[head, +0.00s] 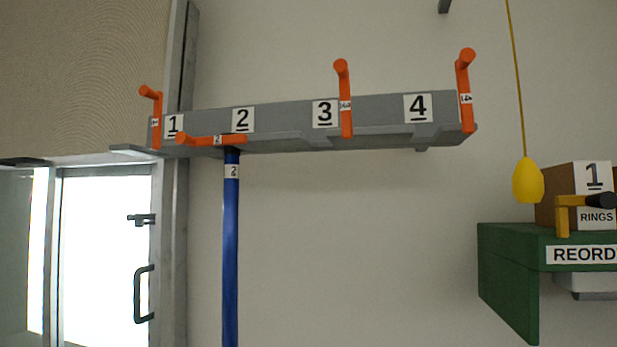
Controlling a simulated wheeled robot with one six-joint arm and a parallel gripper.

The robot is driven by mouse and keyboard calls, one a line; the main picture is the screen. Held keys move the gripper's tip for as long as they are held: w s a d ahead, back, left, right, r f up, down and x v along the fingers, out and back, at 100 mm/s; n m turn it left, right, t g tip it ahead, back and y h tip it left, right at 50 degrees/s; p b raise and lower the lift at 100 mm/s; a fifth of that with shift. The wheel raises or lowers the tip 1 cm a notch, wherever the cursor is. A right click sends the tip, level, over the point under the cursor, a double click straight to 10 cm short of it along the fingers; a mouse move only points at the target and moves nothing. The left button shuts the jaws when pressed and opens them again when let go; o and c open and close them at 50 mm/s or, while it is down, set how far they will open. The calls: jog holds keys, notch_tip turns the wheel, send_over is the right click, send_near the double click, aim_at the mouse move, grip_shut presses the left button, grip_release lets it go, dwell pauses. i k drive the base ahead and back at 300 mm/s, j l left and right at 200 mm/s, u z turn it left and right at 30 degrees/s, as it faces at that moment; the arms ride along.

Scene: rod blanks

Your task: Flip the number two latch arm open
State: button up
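A grey rack (280,120) with plates numbered 1 to 4 is on the wall. The number two latch arm (205,140) is orange, carries a small "2" label and lies level across the front, below and left of the 2 plate. A blue rod (231,260) with a "2" tag hangs upright under the rack, its top right at this arm. The latch arms for one (156,120), three (345,105) and four (464,95) stand upright. My gripper is not in view.
A yellow bulb (527,181) hangs on a cord right of the rack. Beyond it is a green shelf (508,270) labelled "REORD", with a brown box (553,192) marked 1 and RINGS. A glass door (105,255) is at the left. The wall below the rack is clear right of the rod.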

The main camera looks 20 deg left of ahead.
aim_at(181, 138)
jog(key=k+u, duration=0.1)
jog(key=u, duration=0.6)
jog(key=k+u, duration=0.15)
jog(key=u, duration=0.25)
jog(key=i+l+u, duration=0.1)
jog(key=u, duration=0.45)
jog(key=i+l, duration=0.05)
jog(key=i, duration=0.05)
